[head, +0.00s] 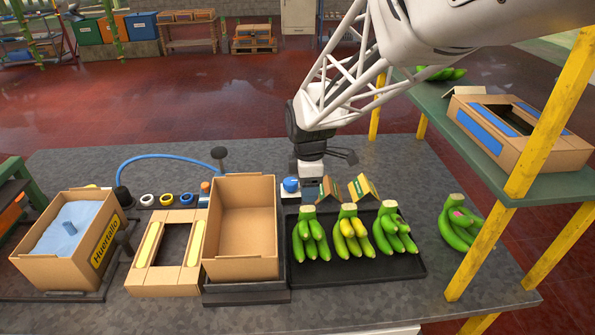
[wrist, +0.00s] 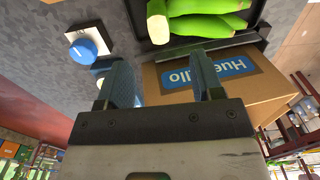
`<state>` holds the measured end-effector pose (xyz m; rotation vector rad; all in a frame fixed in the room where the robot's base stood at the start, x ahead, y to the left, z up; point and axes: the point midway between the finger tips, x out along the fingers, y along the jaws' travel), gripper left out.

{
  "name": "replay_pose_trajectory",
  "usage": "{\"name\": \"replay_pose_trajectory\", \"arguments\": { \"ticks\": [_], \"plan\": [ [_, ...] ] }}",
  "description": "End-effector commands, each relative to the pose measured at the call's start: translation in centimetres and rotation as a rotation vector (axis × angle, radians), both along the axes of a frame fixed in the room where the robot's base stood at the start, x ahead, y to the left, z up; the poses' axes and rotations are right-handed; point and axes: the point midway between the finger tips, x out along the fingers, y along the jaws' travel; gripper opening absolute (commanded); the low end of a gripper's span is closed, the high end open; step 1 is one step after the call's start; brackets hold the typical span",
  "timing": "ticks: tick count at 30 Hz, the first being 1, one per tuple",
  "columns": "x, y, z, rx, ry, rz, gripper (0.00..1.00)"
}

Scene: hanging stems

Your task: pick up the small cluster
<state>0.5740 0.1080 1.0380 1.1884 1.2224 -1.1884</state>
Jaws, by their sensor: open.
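Three banana clusters lie on a black tray (head: 375,268): a green one at left (head: 309,240), a yellow-green one in the middle (head: 351,236) and a green one at right (head: 393,234). Another green cluster with a pink mark (head: 460,222) lies on the table right of the tray. They look similar in size; I cannot tell which is the small one. My gripper (head: 312,192) is behind the tray's left part, apart from the clusters. In the wrist view my gripper (wrist: 162,84) is open and empty, with part of a green cluster (wrist: 205,14) beyond it.
An empty cardboard box (head: 240,222) stands left of the tray. A flat carton frame (head: 153,284) and a labelled box with blue lining (head: 105,240) are further left. A blue knob (head: 291,184) sits beside my gripper. A shelf with yellow posts (head: 540,130) rises at right.

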Motion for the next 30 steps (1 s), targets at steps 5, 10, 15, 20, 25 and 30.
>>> {"name": "replay_pose_trajectory", "arguments": {
  "ticks": [5,10,15,20,25,30],
  "plan": [
    [0.0,0.0,-0.4,0.0,0.001,-0.001,0.61],
    [0.0,0.0,-1.7,0.0,0.002,-0.001,0.61],
    [0.0,0.0,-2.6,0.0,0.001,-0.001,0.61],
    [0.0,0.0,-2.6,0.0,0.0,-0.002,0.61],
    [0.0,0.0,-2.7,0.0,0.0,-0.002,0.61],
    [0.0,0.0,-3.7,0.0,0.001,-0.002,0.61]
  ]
}}
